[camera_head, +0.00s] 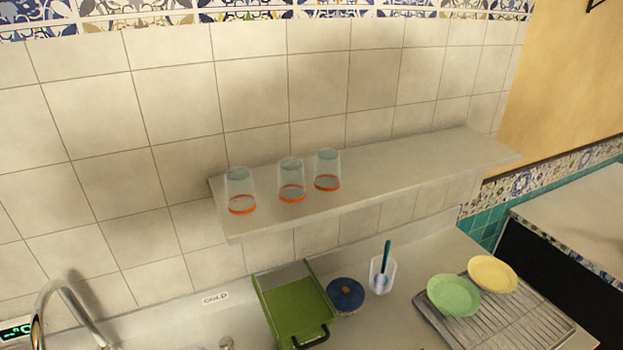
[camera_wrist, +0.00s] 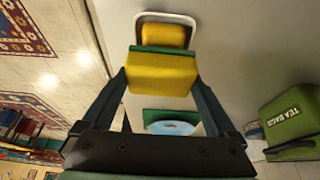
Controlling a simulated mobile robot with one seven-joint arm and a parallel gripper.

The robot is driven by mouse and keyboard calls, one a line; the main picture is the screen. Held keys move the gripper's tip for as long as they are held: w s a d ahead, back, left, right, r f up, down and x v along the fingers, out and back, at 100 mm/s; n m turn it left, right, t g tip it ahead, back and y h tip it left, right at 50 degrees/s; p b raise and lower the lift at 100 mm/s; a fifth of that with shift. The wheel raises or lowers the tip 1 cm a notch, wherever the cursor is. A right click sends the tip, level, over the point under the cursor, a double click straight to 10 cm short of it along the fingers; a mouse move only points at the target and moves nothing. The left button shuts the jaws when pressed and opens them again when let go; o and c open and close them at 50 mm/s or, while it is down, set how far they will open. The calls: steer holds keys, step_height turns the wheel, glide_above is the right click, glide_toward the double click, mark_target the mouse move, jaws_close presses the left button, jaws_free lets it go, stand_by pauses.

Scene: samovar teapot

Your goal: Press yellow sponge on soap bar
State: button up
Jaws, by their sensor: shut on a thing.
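My gripper (camera_wrist: 162,78) shows only in the wrist view. Its two dark fingers are shut on the sides of a yellow sponge (camera_wrist: 162,76) with a thin green layer along its far edge. Just beyond the sponge is a white-rimmed dish (camera_wrist: 192,20) holding a yellow block (camera_wrist: 165,35), which looks like the soap bar. The sponge hides the near part of the dish. I cannot tell whether sponge and block touch. Neither the sponge, the block nor my gripper is in the head view.
The green tea bags box (camera_wrist: 290,118) stands right of my gripper; the head view shows it too (camera_head: 298,312), beside a blue round tin (camera_head: 346,294). A cup with a brush (camera_head: 382,276) and a rack (camera_head: 510,325) with plates stand farther right. A tap (camera_head: 68,300) is left.

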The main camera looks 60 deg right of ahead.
steer(key=shift+f+b, duration=0.4)
steer(key=shift+f, duration=0.2)
stand_by(1.5)
step_height(320, 180, up, 7)
steer(key=p, duration=0.6)
steer(key=shift+r+p, duration=0.1)
steer(key=shift+p, duration=0.25)
stand_by(0.8)
